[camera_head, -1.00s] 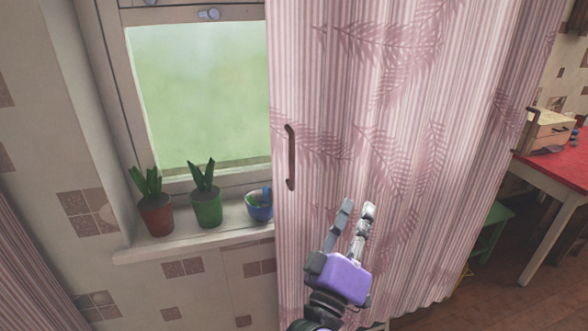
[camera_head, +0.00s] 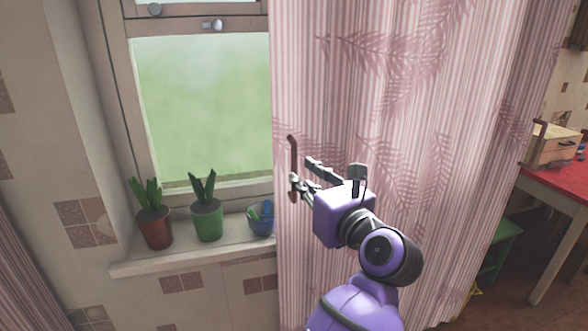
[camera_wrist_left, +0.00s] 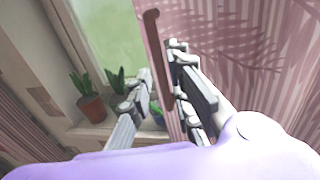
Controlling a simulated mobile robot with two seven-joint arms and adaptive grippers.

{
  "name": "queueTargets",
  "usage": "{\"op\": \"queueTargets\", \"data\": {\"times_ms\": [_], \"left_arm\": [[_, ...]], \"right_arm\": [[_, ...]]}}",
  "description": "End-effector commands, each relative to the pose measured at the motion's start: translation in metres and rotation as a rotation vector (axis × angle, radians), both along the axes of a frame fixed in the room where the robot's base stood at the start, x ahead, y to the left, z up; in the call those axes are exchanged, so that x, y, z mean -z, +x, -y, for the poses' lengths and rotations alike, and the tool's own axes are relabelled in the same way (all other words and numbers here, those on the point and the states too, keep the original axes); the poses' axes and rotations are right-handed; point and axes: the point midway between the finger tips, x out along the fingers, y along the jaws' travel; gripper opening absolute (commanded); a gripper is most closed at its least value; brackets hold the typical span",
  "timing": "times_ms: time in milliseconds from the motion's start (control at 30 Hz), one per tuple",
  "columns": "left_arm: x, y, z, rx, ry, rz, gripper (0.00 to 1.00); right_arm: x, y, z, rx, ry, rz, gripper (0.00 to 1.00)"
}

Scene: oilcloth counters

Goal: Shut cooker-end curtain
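A pink striped curtain (camera_head: 420,110) with leaf patterns hangs right of the window (camera_head: 205,105), whose visible glass is uncovered. A thin brown upright handle (camera_head: 293,160) sits near the curtain's left edge. My left gripper (camera_head: 300,178) is at the handle's lower half, coming from the right. In the left wrist view its fingers (camera_wrist_left: 163,92) are apart, with the handle (camera_wrist_left: 156,50) running down between them; I cannot tell if either finger touches it. Another pink curtain (camera_head: 25,275) shows at the lower left. The right gripper is out of view.
On the sill (camera_head: 190,258) stand a red pot (camera_head: 156,229), a green pot (camera_head: 207,222) and a blue bowl (camera_head: 262,220) close to the curtain edge. A red-topped table (camera_head: 565,182) and green stool (camera_head: 497,247) are at the right.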

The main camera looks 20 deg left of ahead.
Motion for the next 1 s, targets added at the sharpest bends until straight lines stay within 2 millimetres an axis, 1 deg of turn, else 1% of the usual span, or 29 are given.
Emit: {"op": "queueTargets", "data": {"times_ms": [33,100,300,467,667,800,1000], "left_arm": [[-0.004,0.007,-0.007,-0.002,0.006,0.003,0.19],[-0.004,0.015,-0.016,-0.002,0.006,0.003,0.19],[-0.002,0.031,-0.032,-0.001,0.006,0.001,0.19],[-0.001,0.036,-0.036,0.001,0.004,0.001,0.19],[0.000,0.036,-0.036,0.001,0.003,0.000,0.19],[-0.001,0.036,-0.036,0.000,0.004,0.000,0.00],[-0.001,0.036,-0.036,0.000,0.004,0.000,0.00]], "right_arm": [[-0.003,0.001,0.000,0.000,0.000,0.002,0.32],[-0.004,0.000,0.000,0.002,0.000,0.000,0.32],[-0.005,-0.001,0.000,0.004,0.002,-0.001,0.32],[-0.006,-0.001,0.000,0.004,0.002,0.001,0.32],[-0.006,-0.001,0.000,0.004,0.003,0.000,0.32],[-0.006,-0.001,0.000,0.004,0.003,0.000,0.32],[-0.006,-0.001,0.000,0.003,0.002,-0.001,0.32]]}}
